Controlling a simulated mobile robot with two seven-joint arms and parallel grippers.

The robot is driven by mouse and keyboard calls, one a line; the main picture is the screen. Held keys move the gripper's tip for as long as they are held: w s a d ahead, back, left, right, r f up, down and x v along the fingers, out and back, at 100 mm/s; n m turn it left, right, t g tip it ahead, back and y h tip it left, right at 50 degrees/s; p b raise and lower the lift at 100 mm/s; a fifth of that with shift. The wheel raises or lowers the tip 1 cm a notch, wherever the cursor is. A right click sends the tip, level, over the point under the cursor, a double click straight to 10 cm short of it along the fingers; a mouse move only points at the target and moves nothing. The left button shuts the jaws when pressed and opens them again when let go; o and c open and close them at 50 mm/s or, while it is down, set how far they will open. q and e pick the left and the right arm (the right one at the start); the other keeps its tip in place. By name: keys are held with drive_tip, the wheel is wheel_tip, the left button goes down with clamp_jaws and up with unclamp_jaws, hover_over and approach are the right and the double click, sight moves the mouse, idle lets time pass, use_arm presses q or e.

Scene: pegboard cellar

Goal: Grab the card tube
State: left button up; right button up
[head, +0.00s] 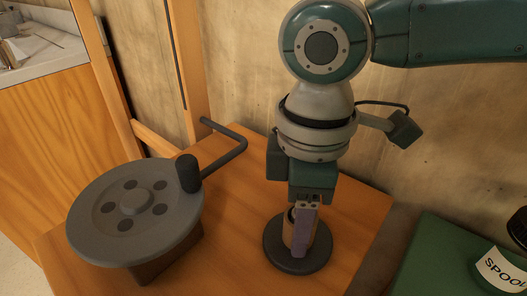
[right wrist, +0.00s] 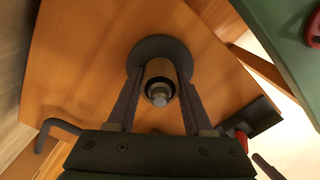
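The card tube (right wrist: 159,67) is a short tan cylinder standing upright on a dark round base (right wrist: 146,48), with a grey peg end (right wrist: 159,99) showing in its bore. In the head view the tube (head: 289,232) is partly hidden behind a finger, and the base (head: 297,262) stands on the wooden table. My right gripper (head: 304,232) points down over it. In the right wrist view the gripper's fingers (right wrist: 160,82) lie on both sides of the tube, very close to it. Whether they press on it I cannot tell. My left gripper is not in view.
A grey wheel (head: 125,211) with a dark knob (head: 188,173) stands left of the tube on the wooden table (head: 225,225). A bent dark rod (head: 228,137) is behind it. At the right, a green surface (head: 440,258) holds a labelled dark container (head: 503,268). A wall rises behind.

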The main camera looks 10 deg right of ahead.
clamp_jaws()
